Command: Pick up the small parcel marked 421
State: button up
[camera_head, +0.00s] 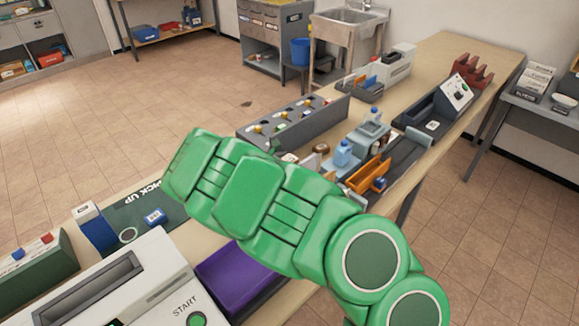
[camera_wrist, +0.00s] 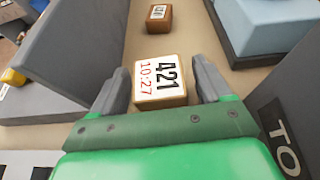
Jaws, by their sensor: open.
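The small parcel marked 421 (camera_wrist: 161,82) is a tan block with a white top label reading 421 in black and 10:27 in red, in the middle of the wrist view. My gripper (camera_wrist: 158,70) is open, with one grey finger to the left of the parcel and one to the right. Small gaps show between the parcel and the fingers. In the head view my green arm reaches over the bench, and I cannot make out the gripper or this parcel there.
A second small brown parcel (camera_wrist: 159,18) with a white label lies beyond. Grey walls flank the gripper in the wrist view; a blue block (camera_wrist: 265,28) sits at upper right. In the head view the long wooden bench (camera_head: 445,52) holds a grey rack (camera_head: 292,122) and a purple tray (camera_head: 238,278).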

jog(key=shift+w+d, duration=0.1)
jog(key=c, duration=1.1)
